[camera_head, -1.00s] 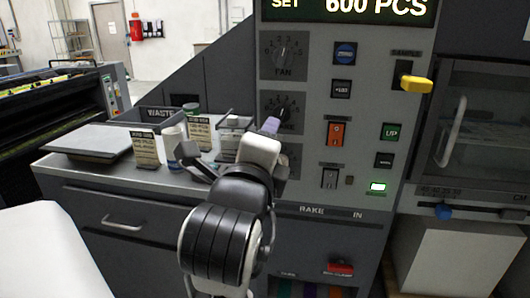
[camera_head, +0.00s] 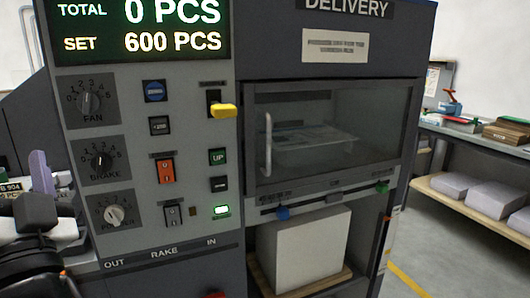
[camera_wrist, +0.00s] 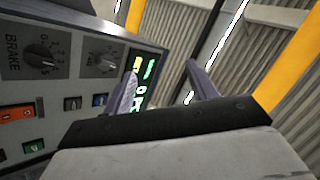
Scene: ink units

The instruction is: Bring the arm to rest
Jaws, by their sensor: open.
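My gripper (camera_wrist: 160,78) is open and empty in the wrist view, its two lilac fingers apart. Beyond it are the ceiling and the lit display. In the head view my gripper's lilac finger (camera_head: 40,172) points upward at the left edge, left of the control panel (camera_head: 130,215). Part of my arm is cut off at the lower left. In the head view no contact with the panel shows. The brake knob (camera_head: 101,160) and powder knob (camera_head: 114,213) stand clear to the right of the finger.
The panel carries a yellow lever (camera_head: 223,110), an orange switch (camera_head: 165,170) and a lit green lamp (camera_head: 221,211). Right of it is a delivery window (camera_head: 330,135) above a white stack (camera_head: 303,248). A workbench (camera_head: 470,140) stands far right, with free floor before it.

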